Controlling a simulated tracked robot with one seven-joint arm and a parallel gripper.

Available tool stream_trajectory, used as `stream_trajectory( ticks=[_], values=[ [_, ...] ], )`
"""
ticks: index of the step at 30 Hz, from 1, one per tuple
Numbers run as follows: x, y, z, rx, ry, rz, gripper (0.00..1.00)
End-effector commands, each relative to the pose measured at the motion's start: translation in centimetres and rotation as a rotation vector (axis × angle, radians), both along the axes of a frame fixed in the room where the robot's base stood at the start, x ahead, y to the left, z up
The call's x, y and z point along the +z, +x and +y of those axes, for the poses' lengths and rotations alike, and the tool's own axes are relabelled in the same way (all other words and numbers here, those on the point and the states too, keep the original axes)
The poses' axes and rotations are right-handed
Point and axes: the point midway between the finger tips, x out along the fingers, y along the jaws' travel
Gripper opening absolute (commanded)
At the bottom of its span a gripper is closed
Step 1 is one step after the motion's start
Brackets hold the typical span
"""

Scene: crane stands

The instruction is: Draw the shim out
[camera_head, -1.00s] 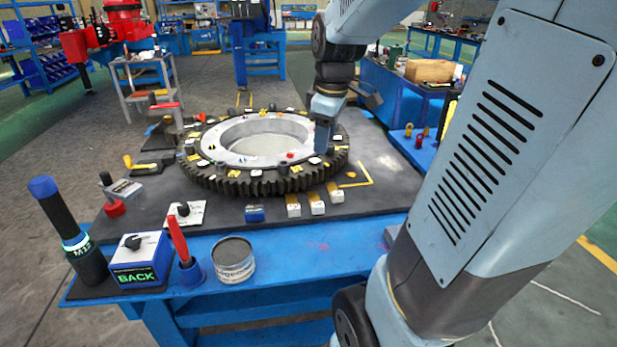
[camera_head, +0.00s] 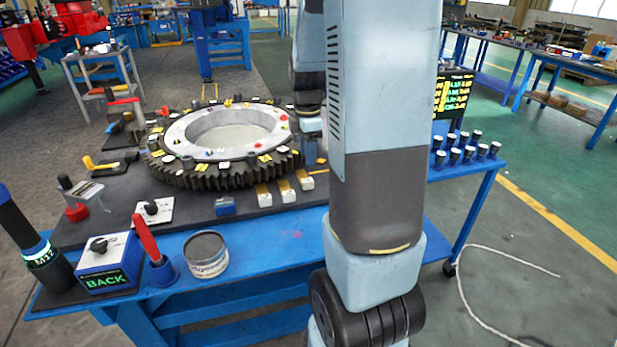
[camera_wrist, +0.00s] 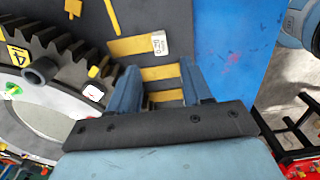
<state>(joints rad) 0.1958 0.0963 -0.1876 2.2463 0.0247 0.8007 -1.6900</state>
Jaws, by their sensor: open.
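Several yellow shims with pale tag ends lie side by side on the dark mat by the toothed ring (camera_head: 225,178); the head view shows three tags, one on the middle shim (camera_head: 287,192). In the wrist view my gripper (camera_wrist: 159,68) is open, with its blue fingers apart. One yellow strip (camera_wrist: 160,73) shows between the fingertips and another (camera_wrist: 163,96) lies closer to the palm. A third strip (camera_wrist: 130,47), with a white tag, lies just beyond the tips. I cannot tell whether the fingers touch any strip.
The ring's teeth (camera_wrist: 65,45) are close left of the fingers. A yellow corner mark (camera_wrist: 111,16) is on the mat. A grey tin (camera_head: 206,254), a red-handled tool (camera_head: 147,240) and a blue BACK box (camera_head: 107,266) stand along the table's front edge.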

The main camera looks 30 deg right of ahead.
Motion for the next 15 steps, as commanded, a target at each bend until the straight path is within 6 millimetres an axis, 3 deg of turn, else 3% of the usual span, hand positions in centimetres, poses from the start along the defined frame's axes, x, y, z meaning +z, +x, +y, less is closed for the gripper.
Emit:
stream_trajectory(
  ticks=[9,15],
  values=[
    [-5.6,-0.1,0.1,0.000,0.001,0.004,0.49],
    [-7.9,-0.1,0.1,0.000,0.002,0.003,0.49]
  ],
)
